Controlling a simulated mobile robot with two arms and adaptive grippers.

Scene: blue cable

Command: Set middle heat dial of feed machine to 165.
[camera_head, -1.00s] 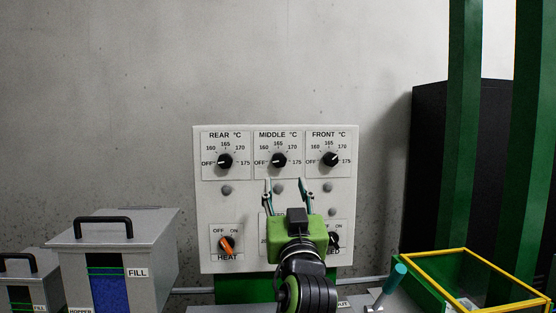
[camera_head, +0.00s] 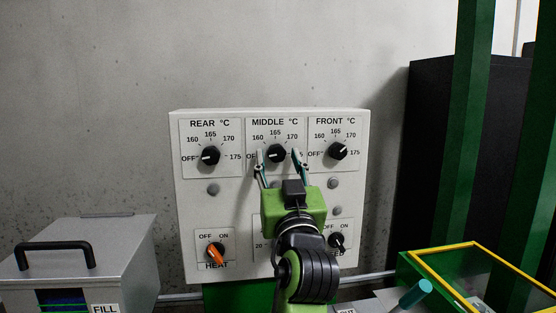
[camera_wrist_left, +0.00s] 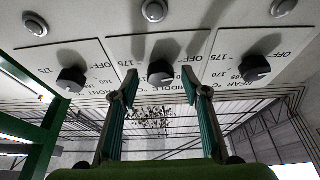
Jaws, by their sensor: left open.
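The middle heat dial (camera_head: 277,153) is a black knob under the MIDDLE °C label on the white panel. Its white mark points left, towards OFF. It also shows in the left wrist view (camera_wrist_left: 160,72). My left gripper (camera_head: 278,158) is open, with one teal finger at each side of the middle dial as the head view sees it. In the left wrist view its fingertips (camera_wrist_left: 158,77) are spread with the dial between and beyond them; contact cannot be made out. The fingers partly cover the OFF and 175 marks. My right gripper is not in view.
The rear dial (camera_head: 210,156) and the front dial (camera_head: 337,151) flank the middle one closely. Grey round buttons sit below. An orange HEAT switch (camera_head: 216,253) is lower left. A grey hopper (camera_head: 120,250) stands left, a yellow-edged green box (camera_head: 440,265) right.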

